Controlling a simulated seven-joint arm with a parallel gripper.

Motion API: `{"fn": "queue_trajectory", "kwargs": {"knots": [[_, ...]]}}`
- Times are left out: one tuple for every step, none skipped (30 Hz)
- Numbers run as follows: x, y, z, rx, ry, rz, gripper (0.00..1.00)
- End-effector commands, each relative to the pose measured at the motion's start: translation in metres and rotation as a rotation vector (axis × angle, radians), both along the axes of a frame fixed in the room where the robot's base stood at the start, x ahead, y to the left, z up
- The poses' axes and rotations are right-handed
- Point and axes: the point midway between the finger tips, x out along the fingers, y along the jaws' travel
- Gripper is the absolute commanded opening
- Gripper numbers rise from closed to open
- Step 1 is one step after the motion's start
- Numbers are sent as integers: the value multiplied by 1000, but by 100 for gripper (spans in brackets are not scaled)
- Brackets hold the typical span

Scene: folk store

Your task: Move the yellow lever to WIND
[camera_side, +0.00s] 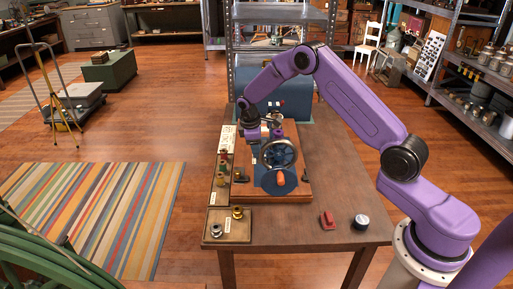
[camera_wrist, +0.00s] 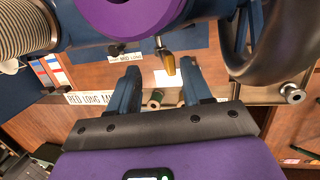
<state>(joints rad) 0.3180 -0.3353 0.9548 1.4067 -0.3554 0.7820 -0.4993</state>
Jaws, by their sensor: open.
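A blue machine with a large spoked wheel (camera_side: 279,153) stands on a wooden base on the table. My gripper (camera_wrist: 160,68) reaches down over the machine, with its two dark blue fingers apart and nothing gripped. A short lever with a yellow-brown tip (camera_wrist: 170,64) shows near the gap between the fingertips, closer to the right finger. I cannot tell how deep it sits between them. In the side view my gripper (camera_side: 262,131) is beside the top of the wheel, and the lever is hidden or too small to see. No label reading WIND is legible.
In the wrist view, a purple round part (camera_wrist: 122,12) and the dark wheel rim (camera_wrist: 268,62) crowd the fingers. The table's right front is mostly clear.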

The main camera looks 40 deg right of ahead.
Motion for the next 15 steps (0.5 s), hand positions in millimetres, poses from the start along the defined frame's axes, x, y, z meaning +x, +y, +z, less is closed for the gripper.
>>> {"fn": "queue_trajectory", "kwargs": {"knots": [[1,-1,0,0,0,0,49],[1,-1,0,0,0,0,49],[3,-2,0,0,0,0,49],[3,-3,0,0,0,0,49],[4,-4,0,-1,1,0,49],[6,-6,0,-1,0,-1,49],[6,-6,1,0,1,-1,49],[7,-7,1,-1,0,-1,49],[8,-8,1,0,0,-1,49],[8,-8,1,0,0,0,49],[9,-8,1,0,0,0,49],[9,-9,1,0,0,0,49],[10,-9,1,-1,-1,0,49],[10,-10,1,-1,-1,0,49],[11,-11,1,0,0,0,49]]}}
